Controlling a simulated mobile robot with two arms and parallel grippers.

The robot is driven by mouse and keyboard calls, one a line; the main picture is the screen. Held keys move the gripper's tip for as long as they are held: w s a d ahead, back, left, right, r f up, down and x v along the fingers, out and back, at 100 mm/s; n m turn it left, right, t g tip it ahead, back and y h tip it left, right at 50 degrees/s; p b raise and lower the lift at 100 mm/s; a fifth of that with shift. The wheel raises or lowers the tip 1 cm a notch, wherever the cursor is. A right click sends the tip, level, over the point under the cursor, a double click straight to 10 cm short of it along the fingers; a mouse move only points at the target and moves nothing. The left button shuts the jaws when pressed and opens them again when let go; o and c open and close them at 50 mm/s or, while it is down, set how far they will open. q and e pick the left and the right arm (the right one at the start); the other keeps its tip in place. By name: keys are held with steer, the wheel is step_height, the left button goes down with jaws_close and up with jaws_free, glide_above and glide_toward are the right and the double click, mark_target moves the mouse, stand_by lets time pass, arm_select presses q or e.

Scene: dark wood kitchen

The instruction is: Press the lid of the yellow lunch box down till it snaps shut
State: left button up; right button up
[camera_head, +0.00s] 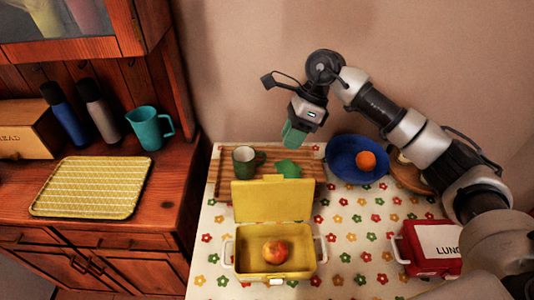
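The yellow lunch box (245,268) stands on the flowered tablecloth with its lid (272,201) raised upright at the back. A red-orange fruit (275,251) lies inside it. White handles are at its two sides and a pale latch is at the front. My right gripper (293,134) hangs above and behind the lunch box, clear of the lid, over the back of the table. A teal-green piece shows at its tip; I cannot tell whether it is the fingers or a held thing. My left gripper is not in view.
A wooden tray (226,186) behind the lid bears a green mug (246,160) and a green item (287,169). A blue bowl (345,169) with an orange, and a red lunch box (430,262), are to the right. A counter with a yellow tray (92,187) is left.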

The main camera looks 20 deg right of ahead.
steer(key=p, duration=0.3)
glide_above(273, 199)
steer(key=w+d, duration=0.1)
steer(key=w, duration=0.1)
steer(key=f, duration=0.9)
steer(key=shift+w, duration=0.2)
steer(key=shift+f, duration=0.1)
steer(key=shift+c, duration=0.3)
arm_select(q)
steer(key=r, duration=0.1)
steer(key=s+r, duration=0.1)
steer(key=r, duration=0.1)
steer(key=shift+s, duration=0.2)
arm_select(e)
jaws_close()
